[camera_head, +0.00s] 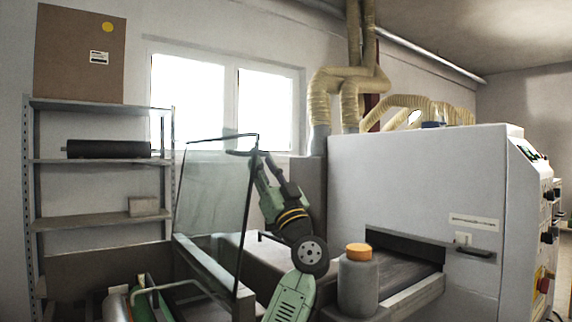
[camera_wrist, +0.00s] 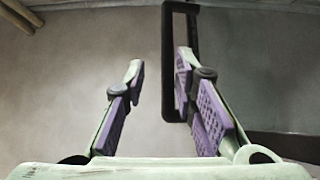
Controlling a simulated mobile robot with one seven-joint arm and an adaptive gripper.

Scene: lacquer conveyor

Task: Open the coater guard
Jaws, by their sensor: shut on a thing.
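The coater guard (camera_head: 210,195) is a clear, greenish panel with a thin dark frame. In the head view it stands steeply upright over the low machine left of centre. My gripper (camera_head: 256,158) is at the guard's top right edge, by a small dark handle (camera_head: 238,152). In the wrist view a black handle loop (camera_wrist: 168,60) stands beside the right finger, with one bar between the two fingers. The exact contact is hidden.
A large white machine (camera_head: 415,175) with a belt opening (camera_head: 405,250) stands at right. A metal shelf (camera_head: 95,161) with a dark roller (camera_head: 108,149) stands at left. Yellow ducts (camera_head: 345,85) hang above.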

